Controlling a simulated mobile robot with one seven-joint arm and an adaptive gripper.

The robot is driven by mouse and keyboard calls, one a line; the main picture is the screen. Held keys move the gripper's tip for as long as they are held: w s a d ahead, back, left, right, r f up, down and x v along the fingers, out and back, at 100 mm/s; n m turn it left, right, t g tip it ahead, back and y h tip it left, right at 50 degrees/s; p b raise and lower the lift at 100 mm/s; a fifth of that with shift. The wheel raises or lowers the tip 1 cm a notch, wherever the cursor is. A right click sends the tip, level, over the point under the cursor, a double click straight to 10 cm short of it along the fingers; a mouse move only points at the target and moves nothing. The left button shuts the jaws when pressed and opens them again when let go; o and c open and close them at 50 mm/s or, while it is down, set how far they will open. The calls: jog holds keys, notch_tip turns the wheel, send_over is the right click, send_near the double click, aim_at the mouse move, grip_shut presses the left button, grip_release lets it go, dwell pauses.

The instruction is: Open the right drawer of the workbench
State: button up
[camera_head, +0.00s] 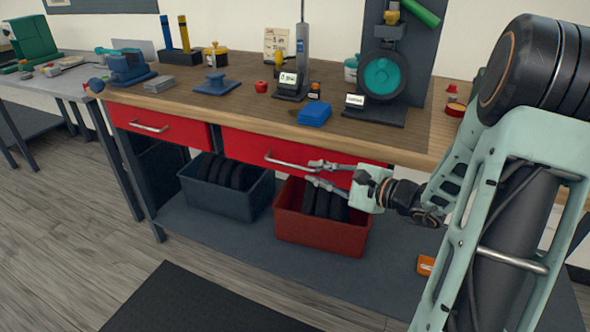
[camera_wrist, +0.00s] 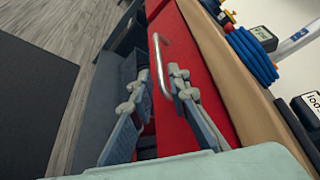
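The workbench (camera_head: 253,114) has two red drawers side by side. The right drawer (camera_head: 240,144) appears shut, with a silver bar handle (camera_head: 287,163) across its front. The left drawer (camera_head: 175,130) also appears shut. My gripper (camera_head: 318,172) is open at the right end of the right drawer's handle. In the wrist view the handle (camera_wrist: 160,62) runs between the two spread fingers of my gripper (camera_wrist: 160,77), and I see no clear contact. The red drawer front (camera_wrist: 187,50) lies just beyond. My forearm and gripper hide the drawer's right part in the head view.
A red bin (camera_head: 320,236) and a dark grey bin (camera_head: 222,200), both holding black tyres, stand on the lower shelf below the drawers. The floor in front is clear, with a dark mat (camera_head: 190,305).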

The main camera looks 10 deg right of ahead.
aim_at(299, 168)
jog(key=b+x, duration=0.1)
jog(key=x, duration=0.6)
jog(key=shift+w+a+f, duration=0.1)
jog(key=shift+w+a, duration=0.15)
jog(key=shift+w, duration=0.1)
jog(key=shift+c, duration=0.3)
grip_shut()
